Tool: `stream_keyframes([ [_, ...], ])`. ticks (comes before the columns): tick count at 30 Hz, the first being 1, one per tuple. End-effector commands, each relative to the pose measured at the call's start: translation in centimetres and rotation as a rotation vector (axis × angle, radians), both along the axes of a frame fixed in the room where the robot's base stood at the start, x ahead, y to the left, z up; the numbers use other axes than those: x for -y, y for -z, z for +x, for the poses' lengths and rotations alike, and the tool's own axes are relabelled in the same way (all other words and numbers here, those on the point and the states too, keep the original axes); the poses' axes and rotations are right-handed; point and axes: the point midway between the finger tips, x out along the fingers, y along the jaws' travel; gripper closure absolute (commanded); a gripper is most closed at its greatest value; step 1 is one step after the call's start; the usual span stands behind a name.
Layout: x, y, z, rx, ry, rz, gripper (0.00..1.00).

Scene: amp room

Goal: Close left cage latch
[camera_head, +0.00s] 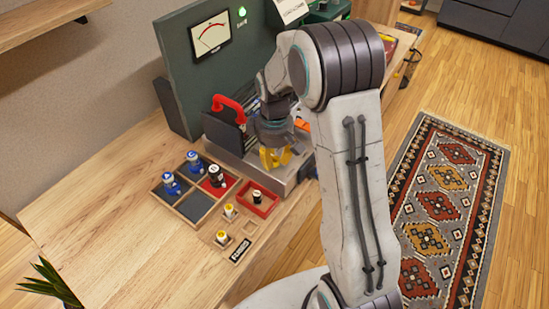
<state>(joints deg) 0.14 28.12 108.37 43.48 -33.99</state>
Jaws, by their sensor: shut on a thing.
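The amp unit has a grey metal chassis (226,154) on the wooden bench, below the dark green panel. A black cage part (222,128) with a large red handle (230,108) stands upright at the chassis's left end. My gripper (273,157) points down over the front middle of the chassis, right of the red handle. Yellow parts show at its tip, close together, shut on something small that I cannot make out. An orange part (302,125) shows just right of my gripper. The left cage latch cannot be told apart; my gripper and arm hide part of the chassis.
A divided wooden tray (186,190) holds blue and black tubes in front of the chassis. A small red tray (259,198) and yellow-topped pieces (229,211) sit nearby. The gauge panel (178,60) rises behind. The bench's left part is clear.

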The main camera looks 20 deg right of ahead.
Motion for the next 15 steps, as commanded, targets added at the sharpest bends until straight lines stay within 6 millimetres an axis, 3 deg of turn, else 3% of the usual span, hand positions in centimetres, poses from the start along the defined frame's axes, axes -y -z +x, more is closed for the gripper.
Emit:
stream_keyframes([
  [15, 0.02, 0.2, -0.19, -0.007, -0.054, 0.0, 1.0],
])
